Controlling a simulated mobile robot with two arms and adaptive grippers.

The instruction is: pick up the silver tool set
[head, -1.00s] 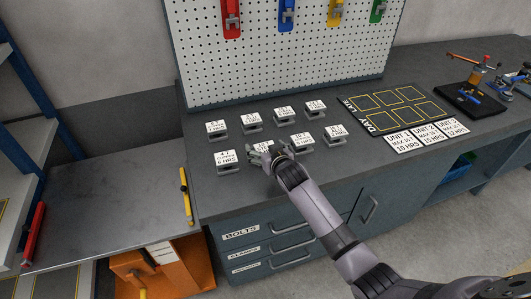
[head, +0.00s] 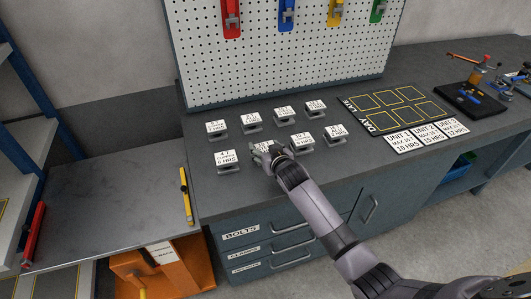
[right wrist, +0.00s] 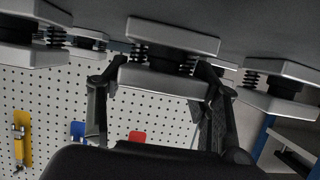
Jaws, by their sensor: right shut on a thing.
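Several silver tool sets stand in two rows on the dark workbench, each with a white label on top in the head view. My right gripper (head: 264,157) is at the second set from the left in the front row. Its fingers are shut on that silver tool set (right wrist: 165,80), one on each side, as the right wrist view shows from close up, upside down. The set has silver plates and dark springs. In the head view its label is partly hidden by the gripper. I cannot tell whether it is clear of the bench. My left gripper is not in view.
Other sets stand close on both sides, such as the front-left one (head: 228,160) and the one to the right (head: 302,141). A pegboard (head: 285,60) with coloured holders rises behind. A black mat with yellow outlines (head: 390,104) and white unit cards (head: 429,134) lie right.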

